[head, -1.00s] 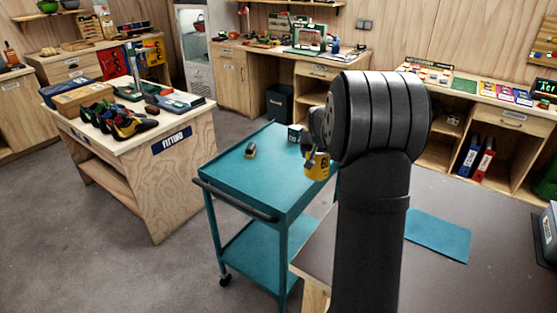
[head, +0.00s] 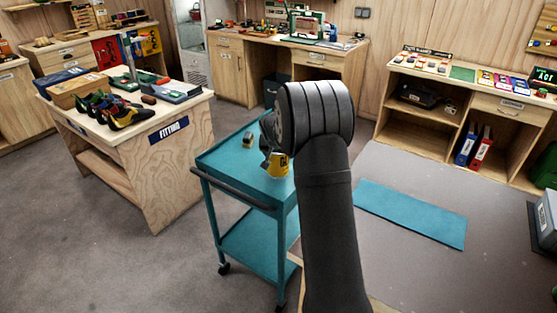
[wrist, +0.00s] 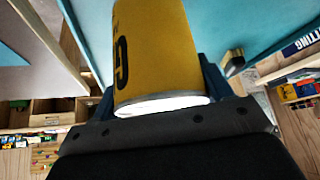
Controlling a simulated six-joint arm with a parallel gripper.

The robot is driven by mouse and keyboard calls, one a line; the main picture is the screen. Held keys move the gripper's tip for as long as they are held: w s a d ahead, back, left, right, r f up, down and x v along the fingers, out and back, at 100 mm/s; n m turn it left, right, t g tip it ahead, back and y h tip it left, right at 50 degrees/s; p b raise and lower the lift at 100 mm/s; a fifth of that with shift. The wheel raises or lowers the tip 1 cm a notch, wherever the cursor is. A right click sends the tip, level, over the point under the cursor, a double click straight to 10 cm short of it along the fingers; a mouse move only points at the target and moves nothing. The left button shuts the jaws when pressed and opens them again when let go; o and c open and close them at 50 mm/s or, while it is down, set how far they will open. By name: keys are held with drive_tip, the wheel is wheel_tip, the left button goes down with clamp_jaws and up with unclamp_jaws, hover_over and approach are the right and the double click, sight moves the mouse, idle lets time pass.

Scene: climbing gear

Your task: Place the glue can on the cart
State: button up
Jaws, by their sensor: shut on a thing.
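The glue can (head: 279,167) is yellow with dark lettering. In the head view it is over the right part of the teal cart's top (head: 222,160); I cannot tell whether it touches. My gripper (head: 272,158) is shut on the can and is partly hidden behind my arm. In the wrist view the can (wrist: 150,50) fills the space between the fingers (wrist: 155,85), with its pale end rim towards the palm. The teal cart surface (wrist: 225,22) shows behind it.
A small dark and yellow item (head: 248,139) stands on the cart's top, left of the can. The cart has a dark push handle (head: 235,192) and a lower shelf (head: 250,240). A fitting table (head: 150,150) stands left. A teal mat (head: 410,212) lies on the right.

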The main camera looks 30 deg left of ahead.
drive_tip(key=shift+f, duration=1.4)
drive_tip(key=shift+f, duration=0.2)
drive_tip(key=o, duration=1.4)
drive_tip(key=shift+c, duration=0.2)
drive_tip(key=shift+r, duration=0.1)
drive_tip(key=shift+r, duration=0.2)
drive_tip(key=v, duration=1.1)
drive_tip(key=shift+s+r, duration=0.25)
drive_tip(key=shift+d+f, duration=0.1)
